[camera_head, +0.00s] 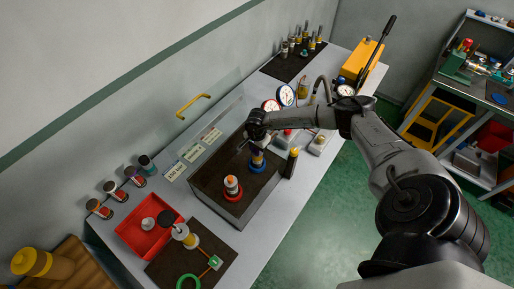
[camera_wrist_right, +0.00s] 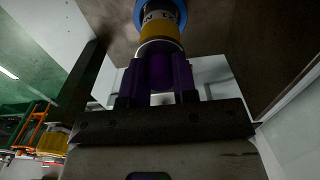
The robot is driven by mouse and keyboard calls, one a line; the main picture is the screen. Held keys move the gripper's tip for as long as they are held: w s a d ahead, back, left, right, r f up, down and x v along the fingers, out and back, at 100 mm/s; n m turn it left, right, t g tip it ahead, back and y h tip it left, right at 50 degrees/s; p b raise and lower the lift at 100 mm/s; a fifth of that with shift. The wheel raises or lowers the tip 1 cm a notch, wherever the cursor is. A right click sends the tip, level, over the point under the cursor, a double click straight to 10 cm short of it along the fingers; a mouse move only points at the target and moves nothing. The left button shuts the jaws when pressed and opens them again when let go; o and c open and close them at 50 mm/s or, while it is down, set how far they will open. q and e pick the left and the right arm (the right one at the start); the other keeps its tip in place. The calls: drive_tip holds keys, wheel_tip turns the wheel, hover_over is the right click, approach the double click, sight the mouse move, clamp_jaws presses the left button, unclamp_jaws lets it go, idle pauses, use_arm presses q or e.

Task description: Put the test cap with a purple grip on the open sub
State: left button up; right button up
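My right gripper (camera_head: 257,136) is over the dark tray (camera_head: 211,174) on the bench, right above a sub (camera_head: 257,161) with a yellow band and a blue ring at its base. In the right wrist view my right gripper (camera_wrist_right: 158,98) has its fingers around the purple grip (camera_wrist_right: 165,72) of the test cap and looks shut on it. The cap is in line with the yellow and white sub (camera_wrist_right: 158,30) and its blue ring, and appears to meet it; whether it is fully seated is hidden. My left gripper is not in view.
A second sub (camera_head: 232,187) with an orange top and red ring stands nearby in the tray. A black and yellow cylinder (camera_head: 291,162) stands at the tray's right edge. A red bin (camera_head: 135,235), several cylinders along the wall, gauges (camera_head: 286,95) and a yellow pump (camera_head: 358,62) surround it.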

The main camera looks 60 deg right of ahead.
drive_tip(key=o, duration=0.5)
wheel_tip(320, 180, up, 14)
drive_tip(key=b, duration=0.2)
idle(0.4)
idle(0.5)
